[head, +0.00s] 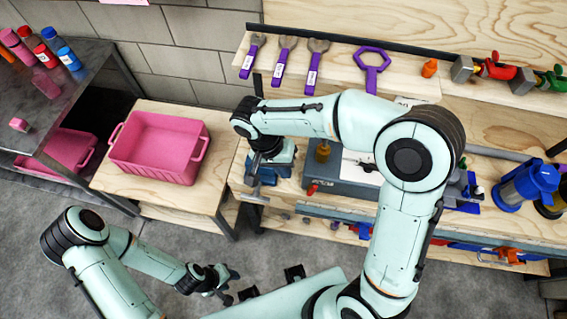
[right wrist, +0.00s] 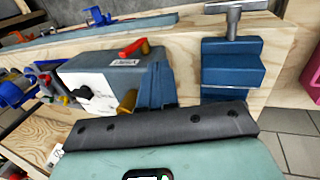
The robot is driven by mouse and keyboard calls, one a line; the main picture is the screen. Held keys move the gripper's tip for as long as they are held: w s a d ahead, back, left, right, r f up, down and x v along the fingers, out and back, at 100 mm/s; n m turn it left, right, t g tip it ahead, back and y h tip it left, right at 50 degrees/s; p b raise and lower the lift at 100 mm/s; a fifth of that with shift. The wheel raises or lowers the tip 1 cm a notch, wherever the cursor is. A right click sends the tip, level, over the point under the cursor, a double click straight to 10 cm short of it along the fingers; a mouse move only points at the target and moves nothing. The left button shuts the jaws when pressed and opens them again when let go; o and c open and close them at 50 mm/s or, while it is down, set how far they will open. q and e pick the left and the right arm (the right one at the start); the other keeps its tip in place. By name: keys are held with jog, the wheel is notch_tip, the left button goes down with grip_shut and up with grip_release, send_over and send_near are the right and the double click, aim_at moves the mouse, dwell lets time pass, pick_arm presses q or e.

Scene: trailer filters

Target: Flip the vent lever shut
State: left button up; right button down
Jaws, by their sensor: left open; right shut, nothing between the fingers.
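A grey box-shaped unit (head: 345,172) stands on the wooden bench. A red lever (head: 312,188), which may be the vent lever, sticks out at its front left corner. In the right wrist view the red lever (right wrist: 134,48) lies across the unit's top edge, with a yellow-orange knob (right wrist: 128,102) on the same unit. My right gripper (head: 267,156) is shut and empty, over the blue vise, to the left of the unit and apart from the red lever. Its fingertips are mostly hidden. My left gripper (head: 228,285) is open and empty above the floor.
The blue vise (head: 284,160) is close beside my right gripper; it also shows in the right wrist view (right wrist: 232,70). A pink bin (head: 160,146) stands on a low table to the left. Purple-handled wrenches (head: 281,68) hang behind. A blue canister (head: 527,184) stands at right.

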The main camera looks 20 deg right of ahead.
aim_at(309, 192)
jog(key=s+d+f, duration=0.2)
jog(key=d+f, duration=0.2)
jog(key=f, duration=0.1)
jog(key=shift+s+d+f, duration=0.3)
jog(key=shift+s+d, duration=0.05)
jog(key=shift+s, duration=0.05)
